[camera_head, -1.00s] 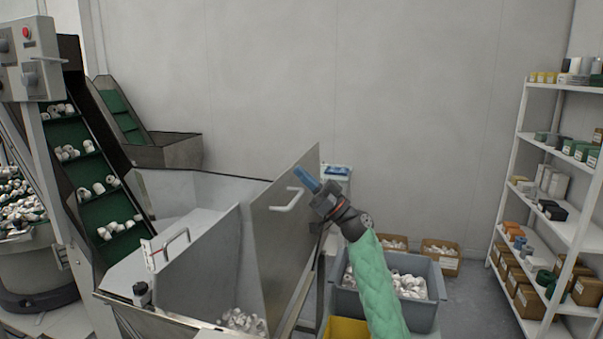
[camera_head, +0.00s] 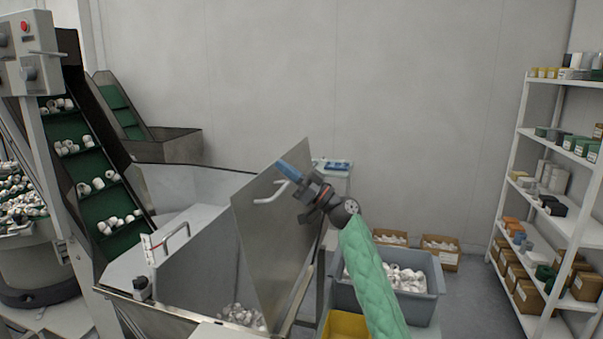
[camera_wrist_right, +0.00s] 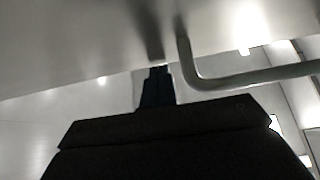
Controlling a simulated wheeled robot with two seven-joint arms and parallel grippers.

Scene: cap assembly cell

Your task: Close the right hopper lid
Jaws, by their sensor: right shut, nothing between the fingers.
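The right hopper lid (camera_head: 265,240) is a grey metal panel standing open, steeply tilted, with a pale bar handle (camera_head: 272,195) near its upper part. My right gripper (camera_head: 288,169) is shut and empty, its blue fingers at the lid's upper part, close beside the handle. In the right wrist view the shut fingers (camera_wrist_right: 157,85) reach up to the lid's surface (camera_wrist_right: 70,60), with the handle (camera_wrist_right: 240,78) just to their right. Whether they touch the lid I cannot tell. My left gripper is out of view.
White caps (camera_head: 240,316) lie in the hopper below the lid. A left panel with a handle (camera_head: 170,240) is beside it. A grey bin of caps (camera_head: 432,275) and a yellow bin (camera_head: 345,326) stand right of the hopper. Shelves (camera_head: 560,150) are at far right.

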